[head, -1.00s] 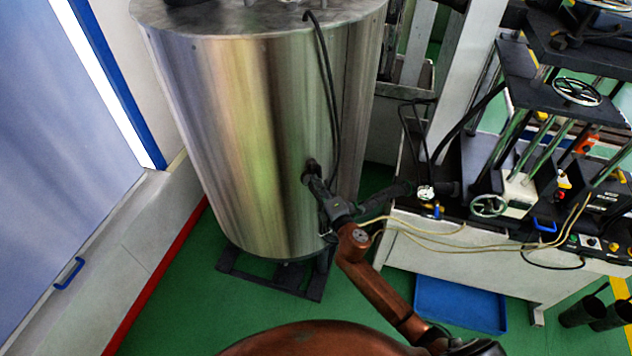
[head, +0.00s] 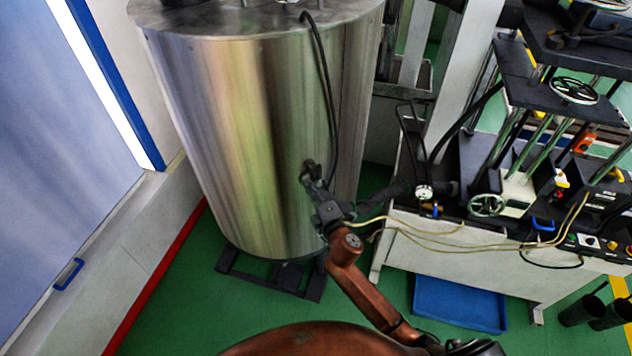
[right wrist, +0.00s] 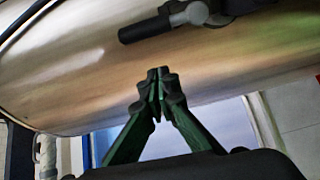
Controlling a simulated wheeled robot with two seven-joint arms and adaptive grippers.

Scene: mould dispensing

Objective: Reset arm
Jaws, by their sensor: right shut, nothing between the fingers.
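My right gripper (head: 310,185) is in front of the large steel tank, by the dark fitting (head: 309,167) low on its wall. In the right wrist view its green fingers (right wrist: 158,76) are together and empty. Beyond the fingertips, that view shows a black handle on a grey fitting (right wrist: 160,26) against the tank wall, with a gap between them. I cannot tell from the head view whether the gripper touches the fitting. My left gripper does not show.
The steel tank (head: 235,120) stands on a dark frame, with a black hose (head: 327,75) down its front. At right is a white bench (head: 470,262) with a press and handwheels. A blue tray (head: 460,303) lies under it. Green floor is free at lower left.

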